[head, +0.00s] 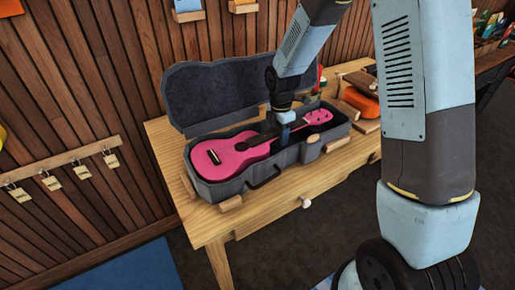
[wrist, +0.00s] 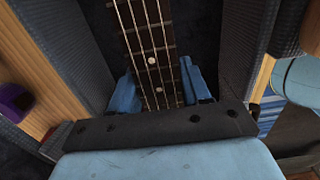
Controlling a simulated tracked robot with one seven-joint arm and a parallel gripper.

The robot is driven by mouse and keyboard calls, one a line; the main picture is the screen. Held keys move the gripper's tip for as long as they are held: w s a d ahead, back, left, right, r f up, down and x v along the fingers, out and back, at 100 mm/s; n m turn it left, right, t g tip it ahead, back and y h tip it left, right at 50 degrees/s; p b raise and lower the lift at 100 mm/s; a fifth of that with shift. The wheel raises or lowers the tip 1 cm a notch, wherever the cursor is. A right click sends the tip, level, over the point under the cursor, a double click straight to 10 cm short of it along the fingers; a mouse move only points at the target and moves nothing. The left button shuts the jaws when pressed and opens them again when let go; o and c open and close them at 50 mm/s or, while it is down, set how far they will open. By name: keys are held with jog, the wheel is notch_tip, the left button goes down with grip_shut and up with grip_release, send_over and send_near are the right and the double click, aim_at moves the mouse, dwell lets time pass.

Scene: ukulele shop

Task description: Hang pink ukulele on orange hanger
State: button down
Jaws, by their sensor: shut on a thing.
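The pink ukulele (head: 236,155) lies in an open grey case (head: 232,188) on a wooden table, its body to the left and its pink headstock (head: 318,117) to the right. My gripper (head: 285,121) reaches down into the case at the neck. In the wrist view, the blue fingers of my gripper (wrist: 158,92) stand on both sides of the dark fretboard (wrist: 150,45) with its strings, shut on the neck. The ukulele appears still inside the case. No hanger that I can identify as orange is clear in view.
The case lid (head: 215,92) stands open behind the ukulele. Wooden blocks (head: 230,203) sit around the case on the table (head: 210,222). An orange object (head: 360,102) lies at the table's right. A wall rail (head: 65,158) with tagged hooks is at left.

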jog(key=shift+r, duration=1.45)
jog(key=shift+r, duration=2.6)
jog(key=shift+r, duration=2.35)
jog(key=shift+s, duration=0.1)
